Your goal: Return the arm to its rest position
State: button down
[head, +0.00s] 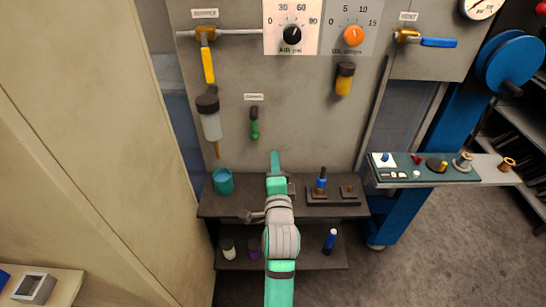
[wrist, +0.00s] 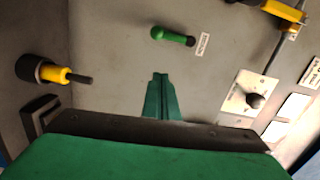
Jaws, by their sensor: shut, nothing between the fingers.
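My arm (head: 281,240), teal and grey, reaches from the bottom edge of the head view up over the shelf unit in front of the grey panel. My gripper (head: 275,156) is at its far end, in front of the lower panel, below the small green handle (head: 254,123). In the wrist view the two green fingers of my gripper (wrist: 160,76) lie together, shut, with nothing between them. The green handle (wrist: 172,36) is beyond the fingertips there, apart from them. Part of the shelf behind my arm is hidden.
The grey panel (head: 300,120) carries a yellow-handled valve (head: 207,60), a blue-handled valve (head: 435,42), an orange knob (head: 353,36) and a black knob (head: 292,35). A teal cup (head: 222,181) stands on the upper shelf. A side tray (head: 400,182) holds small parts.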

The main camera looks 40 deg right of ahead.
jog(key=shift+w+a, duration=0.1)
jog(key=shift+w, duration=0.1)
jog(key=shift+s, duration=0.15)
jog(key=s+a+f+n+t+y, duration=0.1)
jog(key=s+a+f+n+y, duration=0.3)
jog(key=a+f+n, duration=0.55)
jog(key=s+a+f+n+t+y, duration=0.15)
jog(key=s+a+f+n, duration=0.4)
jog(key=a, duration=0.65)
jog(key=s+a+f+n+y, duration=0.3)
jog(key=s+a+n+y, duration=0.3)
jog(key=s+a, duration=1.3)
jog(key=s+n+g, duration=0.1)
jog(key=s+n, duration=0.1)
jog(key=n, duration=0.2)
jog(key=shift+s+a+f, duration=0.2)
jog(key=shift+s+a, duration=0.05)
